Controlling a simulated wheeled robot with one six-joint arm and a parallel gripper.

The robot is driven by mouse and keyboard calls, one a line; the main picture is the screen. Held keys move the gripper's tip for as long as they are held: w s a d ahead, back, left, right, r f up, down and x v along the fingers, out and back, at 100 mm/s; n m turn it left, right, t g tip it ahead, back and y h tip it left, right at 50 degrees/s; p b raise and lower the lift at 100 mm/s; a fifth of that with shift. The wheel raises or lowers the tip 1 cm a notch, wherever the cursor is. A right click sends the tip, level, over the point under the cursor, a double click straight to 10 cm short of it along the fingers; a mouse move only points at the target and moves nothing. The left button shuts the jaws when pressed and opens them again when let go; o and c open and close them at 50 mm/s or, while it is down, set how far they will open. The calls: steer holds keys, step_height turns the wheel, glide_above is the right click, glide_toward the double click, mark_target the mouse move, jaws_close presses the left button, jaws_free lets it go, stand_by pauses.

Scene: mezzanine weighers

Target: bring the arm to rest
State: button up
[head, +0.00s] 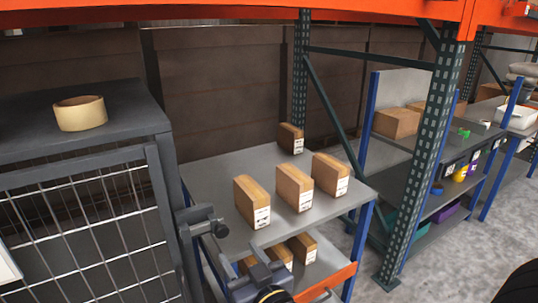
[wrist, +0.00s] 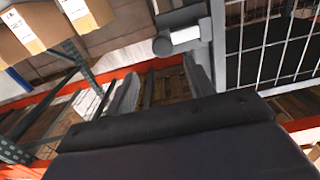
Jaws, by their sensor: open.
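My gripper (wrist: 160,85) shows in the wrist view, with its two grey fingers spread apart and nothing seen between them but the background. The dark body of the gripper fills the lower part of that view. In the head view a dark part of my arm shows at the bottom edge, in front of the lower shelf of the cart; the fingertips cannot be made out there. The arm is near the latch (head: 203,222) of the mesh cage, which also shows above the fingers in the wrist view (wrist: 180,38).
Several cardboard boxes stand on the grey cart top (head: 215,170), with more on its lower shelf. A tape roll (head: 80,113) lies on the mesh cage (head: 85,225) at left. A rack post (head: 425,150) and shelving stand at right. Floor (head: 440,260) is clear at lower right.

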mark_target(220, 234)
steer(key=p+x, duration=0.1)
steer(key=x, duration=0.7)
steer(key=shift+a, duration=0.15)
steer(key=shift+s+a, duration=0.4)
steer(key=shift+a, duration=0.1)
steer(key=shift+f, duration=0.1)
